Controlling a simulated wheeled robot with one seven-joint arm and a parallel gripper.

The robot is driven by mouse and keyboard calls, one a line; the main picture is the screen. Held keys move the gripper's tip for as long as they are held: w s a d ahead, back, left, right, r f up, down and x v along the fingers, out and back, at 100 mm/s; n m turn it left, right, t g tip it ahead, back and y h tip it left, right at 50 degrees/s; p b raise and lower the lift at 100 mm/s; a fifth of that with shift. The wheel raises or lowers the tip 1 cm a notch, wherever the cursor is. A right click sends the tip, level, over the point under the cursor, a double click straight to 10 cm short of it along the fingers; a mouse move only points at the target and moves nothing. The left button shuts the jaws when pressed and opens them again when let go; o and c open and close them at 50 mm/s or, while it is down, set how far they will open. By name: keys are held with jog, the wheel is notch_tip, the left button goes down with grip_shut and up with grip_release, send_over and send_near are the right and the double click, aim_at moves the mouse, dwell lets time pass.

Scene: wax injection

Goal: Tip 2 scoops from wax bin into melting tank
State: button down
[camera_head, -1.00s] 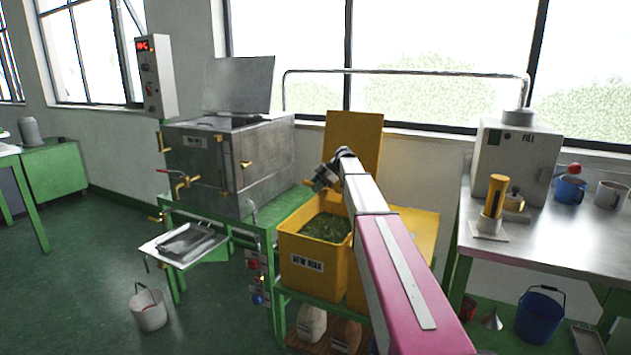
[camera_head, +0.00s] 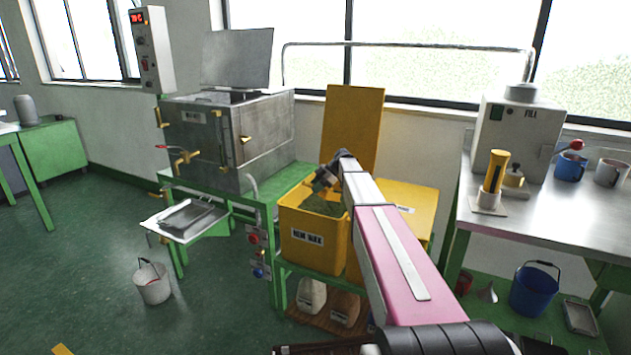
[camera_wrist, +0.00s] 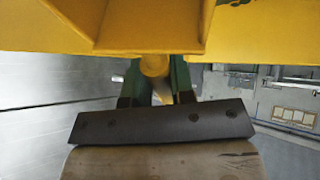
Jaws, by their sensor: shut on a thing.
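The yellow wax bin (camera_head: 312,258), labelled "NEW WAX", stands open in the head view with green wax (camera_head: 322,206) inside. My gripper (camera_head: 326,180) is over the bin's mouth, close to the wax. In the wrist view my gripper (camera_wrist: 156,88) is shut on the handle of a yellow scoop (camera_wrist: 150,30). A bit of green shows at the scoop's top edge; how full it is cannot be told. The scoop cannot be made out in the head view. The grey metal melting tank (camera_head: 262,125) stands left of the bin with its lid (camera_head: 238,60) raised.
A yellow panel (camera_head: 352,125) stands upright behind the bin. A control box (camera_head: 152,55) hangs above the tank's left side. A tray (camera_head: 185,220) juts out in front of the tank. A steel bench (camera_head: 545,220) with a filler and mugs is at right.

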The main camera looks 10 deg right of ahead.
notch_tip(320, 180, down, 8)
jog(key=shift+f, duration=0.25)
dwell(0.4)
dwell(0.9)
